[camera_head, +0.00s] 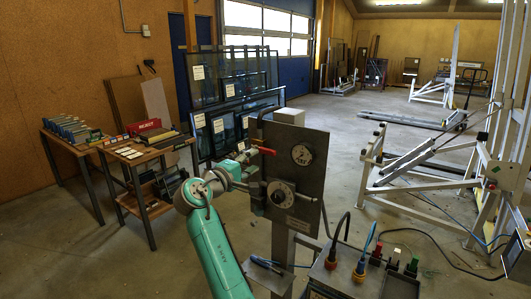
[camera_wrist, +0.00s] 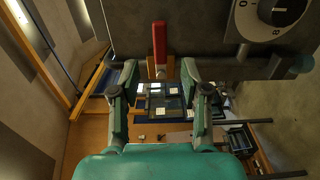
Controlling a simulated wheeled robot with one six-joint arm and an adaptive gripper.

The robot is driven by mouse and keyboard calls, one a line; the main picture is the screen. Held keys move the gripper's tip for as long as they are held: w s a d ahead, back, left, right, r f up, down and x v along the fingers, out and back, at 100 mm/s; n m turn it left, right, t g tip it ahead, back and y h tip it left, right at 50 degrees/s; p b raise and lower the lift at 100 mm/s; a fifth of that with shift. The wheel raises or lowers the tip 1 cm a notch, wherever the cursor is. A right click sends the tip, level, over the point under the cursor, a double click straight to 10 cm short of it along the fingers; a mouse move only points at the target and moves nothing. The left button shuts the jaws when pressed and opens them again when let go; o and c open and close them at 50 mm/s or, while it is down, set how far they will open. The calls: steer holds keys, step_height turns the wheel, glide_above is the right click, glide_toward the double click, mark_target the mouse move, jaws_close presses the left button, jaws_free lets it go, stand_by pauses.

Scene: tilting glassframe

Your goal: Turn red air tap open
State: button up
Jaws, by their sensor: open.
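The red air tap (camera_head: 264,151) is a small red lever at the left edge of the dark control panel (camera_head: 313,178). In the wrist view the red tap lever (camera_wrist: 159,45) points straight out from the panel's edge, above and between my fingers. My gripper (camera_wrist: 160,75) is open, with one finger on each side of the lever's lower end. I cannot tell whether either finger touches it. In the head view my gripper (camera_head: 254,170) is at the panel's left edge, partly hidden against it. The panel also carries a gauge (camera_head: 302,154) and a round dial (camera_head: 281,194).
A grey box with plugs and cables (camera_head: 360,270) stands at the front right of the panel. Wooden work tables (camera_head: 150,158) with items are to the left. A white tilting frame (camera_head: 420,180) stands on the right. Open floor lies behind the panel.

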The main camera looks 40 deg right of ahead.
mark_target(267, 152)
steer(key=x, duration=0.9)
steer(key=shift+d, duration=0.15)
jaws_close()
